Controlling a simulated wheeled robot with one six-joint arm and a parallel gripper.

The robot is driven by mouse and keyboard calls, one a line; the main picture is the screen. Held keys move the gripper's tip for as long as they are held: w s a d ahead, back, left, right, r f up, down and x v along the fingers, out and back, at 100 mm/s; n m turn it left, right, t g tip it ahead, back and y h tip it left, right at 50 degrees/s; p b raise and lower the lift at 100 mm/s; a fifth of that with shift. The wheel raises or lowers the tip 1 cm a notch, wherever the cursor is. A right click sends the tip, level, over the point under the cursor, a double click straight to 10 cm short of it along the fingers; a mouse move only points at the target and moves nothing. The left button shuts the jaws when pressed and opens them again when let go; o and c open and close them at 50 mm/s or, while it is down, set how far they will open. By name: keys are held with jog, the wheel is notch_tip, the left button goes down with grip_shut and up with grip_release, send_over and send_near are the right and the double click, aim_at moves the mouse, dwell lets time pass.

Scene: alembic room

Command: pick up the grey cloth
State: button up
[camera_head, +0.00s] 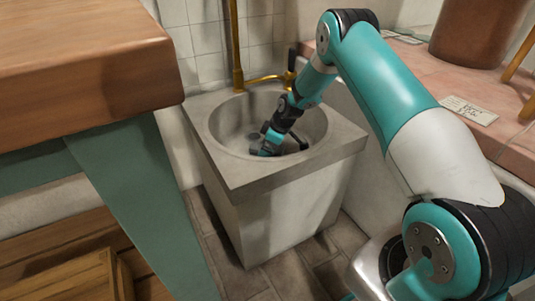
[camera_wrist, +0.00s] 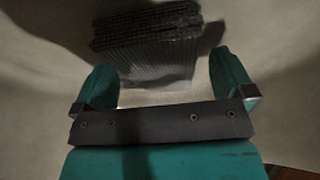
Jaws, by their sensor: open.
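The grey cloth (camera_wrist: 148,38) shows in the wrist view as a dark, ribbed, folded piece lying on the pale basin surface, just beyond and between my fingertips. My gripper (camera_wrist: 163,82) is open, with one teal finger on each side and nothing held between them. In the head view my gripper (camera_head: 279,150) reaches down inside the round basin of the sink (camera_head: 222,172). The cloth is not clearly distinguishable there, since my gripper covers much of the basin's bottom. I cannot tell whether the fingers touch the cloth.
The basin's wall and rim surround my gripper. A brass tap (camera_head: 262,80) and pipe stand behind the basin. A wooden-topped table (camera_head: 75,65) with teal legs is at the left. A tiled counter (camera_head: 455,82) with a paper label (camera_head: 468,110) lies at the right.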

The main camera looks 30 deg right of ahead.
jog(key=shift+r, duration=0.15)
jog(key=c, duration=1)
jog(key=shift+c, duration=0.2)
notch_tip(320, 180, up, 20)
jog(key=p, duration=0.7)
jog(key=shift+p, duration=0.4)
